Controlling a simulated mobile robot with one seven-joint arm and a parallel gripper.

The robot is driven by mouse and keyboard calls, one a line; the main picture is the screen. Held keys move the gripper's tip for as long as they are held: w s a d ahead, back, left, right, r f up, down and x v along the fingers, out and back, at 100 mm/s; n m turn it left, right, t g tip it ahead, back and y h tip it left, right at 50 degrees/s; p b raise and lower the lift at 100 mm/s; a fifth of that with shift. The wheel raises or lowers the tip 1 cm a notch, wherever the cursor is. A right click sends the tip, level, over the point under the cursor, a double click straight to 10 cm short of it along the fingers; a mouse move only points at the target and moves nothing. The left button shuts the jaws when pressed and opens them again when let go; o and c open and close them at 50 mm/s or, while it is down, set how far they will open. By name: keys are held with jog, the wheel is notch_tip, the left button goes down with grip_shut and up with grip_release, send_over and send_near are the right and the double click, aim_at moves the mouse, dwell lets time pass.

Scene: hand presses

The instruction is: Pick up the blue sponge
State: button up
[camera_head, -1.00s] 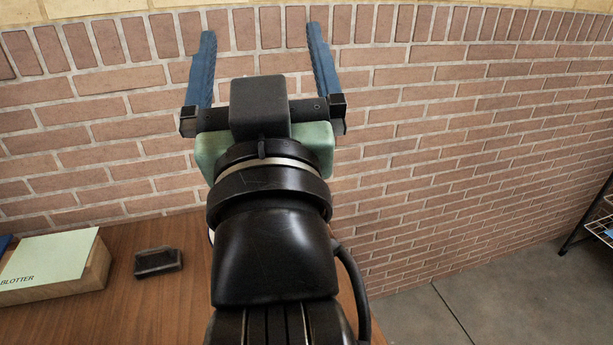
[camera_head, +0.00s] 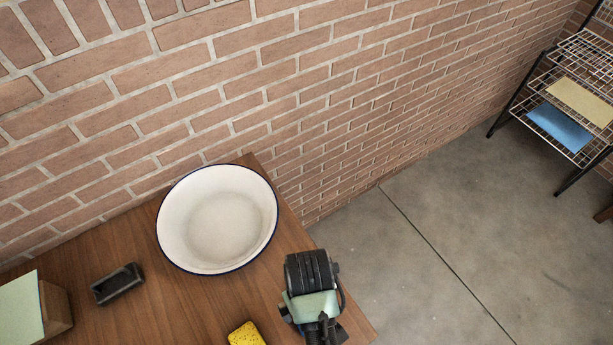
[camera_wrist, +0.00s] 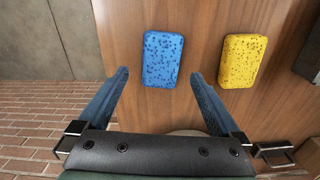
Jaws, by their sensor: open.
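The blue sponge (camera_wrist: 162,59) lies flat on the wooden table, dotted with dark pores, in the wrist view. It is out of sight in the head view. My gripper (camera_wrist: 160,76) is open and empty, its two blue fingers spread apart. In the picture, the sponge appears between and just beyond the fingertips, not gripped. I cannot tell the height of the fingers above it. In the head view my wrist (camera_head: 315,290) is over the table's right front part, and the fingers are hidden.
A yellow sponge (camera_wrist: 242,61) lies right of the blue one, partly seen in the head view (camera_head: 246,335). A white basin (camera_head: 172,222) stands behind. A small black holder (camera_head: 117,284) and a green-topped block (camera_head: 55,312) are left. A wire rack (camera_head: 540,90) stands far right.

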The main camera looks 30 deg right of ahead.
notch_tip(320, 180, down, 2)
jog(key=shift+w+f, duration=0.1)
jog(key=shift+a+f+p, duration=0.1)
jog(key=shift+f+p, duration=0.55)
jog(key=shift+f, duration=1.8)
jog(key=c, duration=1.2)
notch_tip(320, 180, up, 10)
jog(key=shift+w+r+b, duration=0.1)
jog(key=shift+b, duration=0.35)
